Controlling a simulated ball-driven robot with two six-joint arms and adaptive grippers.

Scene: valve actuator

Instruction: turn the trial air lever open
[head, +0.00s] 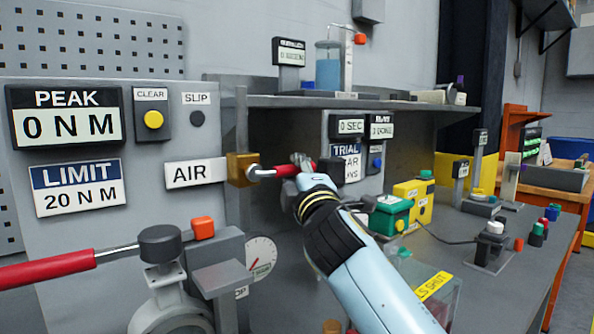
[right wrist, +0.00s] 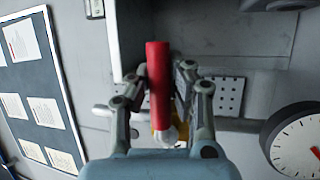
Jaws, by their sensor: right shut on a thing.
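The air lever's red handle (head: 286,171) sticks out to the right from a brass valve block (head: 240,169), next to the AIR label (head: 194,173). A bright metal stem joins handle and block. My right gripper (head: 303,166) is shut on the red handle, and my arm hides its right end. In the right wrist view the handle (right wrist: 158,90) stands upright between the two fingers of the gripper (right wrist: 164,75). The brass block is mostly hidden there behind the handle and stem. My left gripper is not in view.
A red-handled torque wrench (head: 60,268) lies across the test stand at the left, below the LIMIT sign (head: 78,187). A round gauge (head: 261,258) sits below the valve. A grey shelf (head: 360,103) overhangs behind. Green (head: 390,214) and yellow boxes (head: 412,204) stand right of my arm.

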